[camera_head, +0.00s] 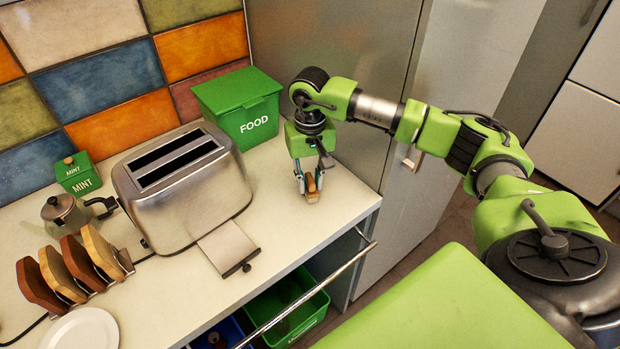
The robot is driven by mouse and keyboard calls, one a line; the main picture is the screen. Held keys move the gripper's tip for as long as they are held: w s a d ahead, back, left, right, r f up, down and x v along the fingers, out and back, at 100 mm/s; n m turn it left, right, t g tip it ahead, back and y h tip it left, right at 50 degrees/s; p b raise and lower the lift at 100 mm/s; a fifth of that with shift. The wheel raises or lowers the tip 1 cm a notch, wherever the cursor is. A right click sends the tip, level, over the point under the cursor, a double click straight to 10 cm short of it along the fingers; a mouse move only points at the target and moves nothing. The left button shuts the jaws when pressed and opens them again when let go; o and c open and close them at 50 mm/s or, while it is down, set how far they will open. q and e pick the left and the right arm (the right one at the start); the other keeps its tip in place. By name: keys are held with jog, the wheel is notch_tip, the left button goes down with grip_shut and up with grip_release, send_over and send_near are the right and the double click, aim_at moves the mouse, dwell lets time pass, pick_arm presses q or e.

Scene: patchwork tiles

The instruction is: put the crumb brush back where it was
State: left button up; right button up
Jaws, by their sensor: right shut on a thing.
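The crumb brush (312,196) is a small brush with a wooden part and a pale lower end. It is at the right end of the white counter, in front of the green food bin. My right gripper (309,185) points down from above and is shut on the brush. Its fingers hide part of the brush. I cannot tell whether the brush touches the counter. My left gripper is not in view.
A steel toaster (185,185) with its crumb tray (226,246) pulled out stands left of the brush. Behind is the green food bin (239,105). A rack (72,268), moka pot (65,215), mint tin (78,174) and plate (82,330) are at left. An open drawer with bins (292,305) lies below.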

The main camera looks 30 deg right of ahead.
aim_at(310, 178)
jog(key=shift+f, duration=0.2)
jog(key=o, duration=1)
jog(key=shift+r, duration=0.1)
jog(key=shift+r, duration=0.35)
notch_tip(310, 178, up, 12)
jog(key=b, duration=0.3)
jog(key=shift+f, duration=0.2)
